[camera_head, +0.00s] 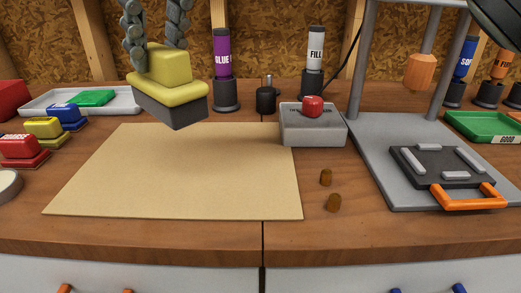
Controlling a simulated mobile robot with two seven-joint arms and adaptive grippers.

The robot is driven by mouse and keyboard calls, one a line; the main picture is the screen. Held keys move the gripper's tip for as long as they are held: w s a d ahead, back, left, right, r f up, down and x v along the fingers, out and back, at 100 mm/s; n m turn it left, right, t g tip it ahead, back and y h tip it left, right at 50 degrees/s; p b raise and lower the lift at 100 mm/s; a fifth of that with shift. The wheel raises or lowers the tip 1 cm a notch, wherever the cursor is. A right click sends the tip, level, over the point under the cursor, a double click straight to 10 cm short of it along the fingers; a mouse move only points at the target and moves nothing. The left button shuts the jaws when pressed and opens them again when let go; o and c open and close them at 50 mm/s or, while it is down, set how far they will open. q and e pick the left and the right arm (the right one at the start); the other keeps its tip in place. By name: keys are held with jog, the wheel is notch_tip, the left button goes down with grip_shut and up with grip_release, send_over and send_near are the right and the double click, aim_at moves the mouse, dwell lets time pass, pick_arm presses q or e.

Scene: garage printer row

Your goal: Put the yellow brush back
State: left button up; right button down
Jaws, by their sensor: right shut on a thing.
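The yellow brush (169,84) has a stepped yellow handle on a dark grey block. My right gripper (158,48) comes down from the top edge with its two chain-like grey fingers shut on the handle. The brush is held in the air, slightly tilted, over the back left part of a tan sheet (190,175). Its underside is hidden. A smaller yellow block (43,127) stands at the left between a blue block (66,113) and a red block (20,146). My left gripper is not in view.
A white tray (38,106) with a green block lies back left. GLUE (222,55) and FILL (315,50) bottles stand behind. A grey box with a red button (312,104) and a grey press (370,165) are right.

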aim_at(152, 89)
jog(key=s, duration=0.1)
jog(key=s+d, duration=0.1)
jog(key=s, duration=0.1)
jog(key=s+r, duration=0.1)
jog(key=s, duration=0.1)
jog(key=shift+s+d, duration=0.2)
jog(key=shift+d, duration=0.15)
jog(key=w+d+f, duration=0.2)
jog(key=d+f, duration=0.1)
jog(key=w+d+f+p, duration=0.1)
jog(key=w+d+f, duration=0.1)
jog(key=d+f, duration=0.1)
jog(key=w+d+f+p, duration=0.1)
jog(key=d+f, duration=0.3)
jog(key=f, duration=0.1)
jog(key=shift+w, duration=0.4)
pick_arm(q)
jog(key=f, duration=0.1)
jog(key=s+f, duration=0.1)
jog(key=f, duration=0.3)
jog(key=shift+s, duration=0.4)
pick_arm(e)
jog(key=shift+a, duration=0.1)
jog(key=shift+f, duration=0.1)
